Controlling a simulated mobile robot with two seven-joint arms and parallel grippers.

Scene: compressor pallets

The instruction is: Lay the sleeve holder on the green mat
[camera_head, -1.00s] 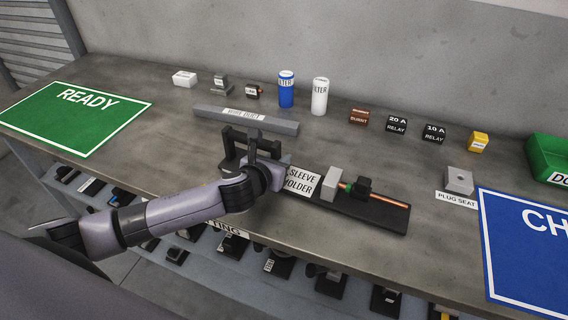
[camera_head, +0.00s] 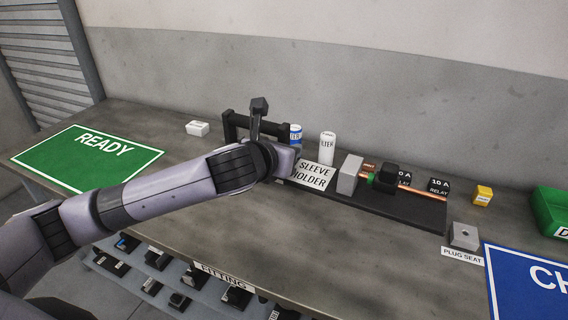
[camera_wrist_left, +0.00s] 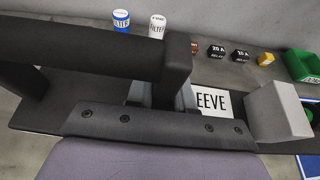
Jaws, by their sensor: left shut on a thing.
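The sleeve holder (camera_head: 400,211) is a long black base with a white SLEEVE HOLDER label, a grey block, a copper tube with a green ring, a black clamp and a black arched handle. My left gripper (camera_head: 268,150) is shut on the handle, and the holder hangs above the bench. In the left wrist view the handle runs between the fingers (camera_wrist_left: 163,94), with the grey block of the sleeve holder (camera_wrist_left: 279,111) at right. The green mat (camera_head: 88,160), marked READY, lies bare at the left of the bench. My right gripper is not in view.
The holder partly hides the relays. A plug seat (camera_head: 464,235), yellow block (camera_head: 483,195), green bin (camera_head: 553,208) and blue mat (camera_head: 520,275) are at right.

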